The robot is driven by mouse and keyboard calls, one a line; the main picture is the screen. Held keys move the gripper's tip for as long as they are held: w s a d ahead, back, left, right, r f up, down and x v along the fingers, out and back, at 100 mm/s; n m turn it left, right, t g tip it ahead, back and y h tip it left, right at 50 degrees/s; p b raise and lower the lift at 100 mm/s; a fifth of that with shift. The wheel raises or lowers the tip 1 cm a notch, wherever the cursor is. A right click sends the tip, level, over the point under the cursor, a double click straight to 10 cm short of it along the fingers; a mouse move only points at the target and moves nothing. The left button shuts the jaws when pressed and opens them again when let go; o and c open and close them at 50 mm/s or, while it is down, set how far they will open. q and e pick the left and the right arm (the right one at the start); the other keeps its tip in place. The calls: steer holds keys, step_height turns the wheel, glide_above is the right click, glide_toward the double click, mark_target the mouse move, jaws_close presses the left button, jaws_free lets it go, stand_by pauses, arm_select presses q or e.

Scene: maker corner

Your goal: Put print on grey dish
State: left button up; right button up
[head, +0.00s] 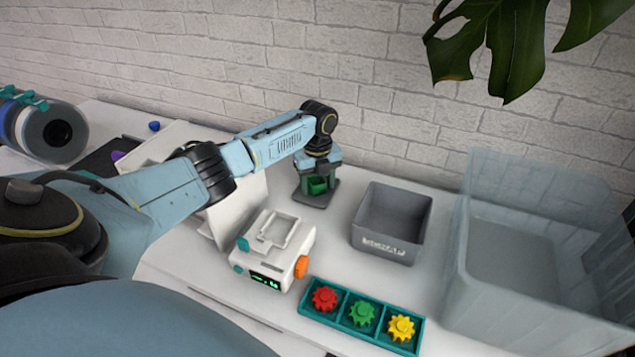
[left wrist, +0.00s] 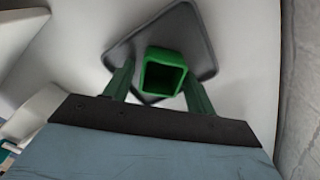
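The print, a bright green hollow square piece (head: 317,186), stands upright on the dark grey dish (head: 316,201) near the wall. In the left wrist view the print (left wrist: 164,72) shows its open top, with the flat grey dish (left wrist: 205,45) under it. My left gripper (head: 319,180) reaches down over the dish. Its two dark green fingers (left wrist: 158,85) are apart on either side of the print, with a visible gap on the left side. Contact on the right side is hard to tell. My right gripper is not in view.
A white device with an orange knob (head: 272,252) stands in front of the dish. A grey bin (head: 393,222) and a large clear bin (head: 530,262) stand to the right. A teal tray (head: 340,312) holds red, green and yellow gears. Bare table lies between dish and grey bin.

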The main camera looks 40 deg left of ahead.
arm_select(q)
steer(key=shift+o, duration=0.2)
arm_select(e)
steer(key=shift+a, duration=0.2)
arm_select(q)
steer(key=shift+r, duration=0.45)
step_height(320, 180, up, 12)
steer(key=p, duration=0.2)
steer(key=shift+f, duration=0.25)
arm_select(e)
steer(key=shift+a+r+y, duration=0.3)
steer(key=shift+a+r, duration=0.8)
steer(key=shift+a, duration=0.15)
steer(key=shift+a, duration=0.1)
arm_select(q)
steer(key=shift+r, duration=0.1)
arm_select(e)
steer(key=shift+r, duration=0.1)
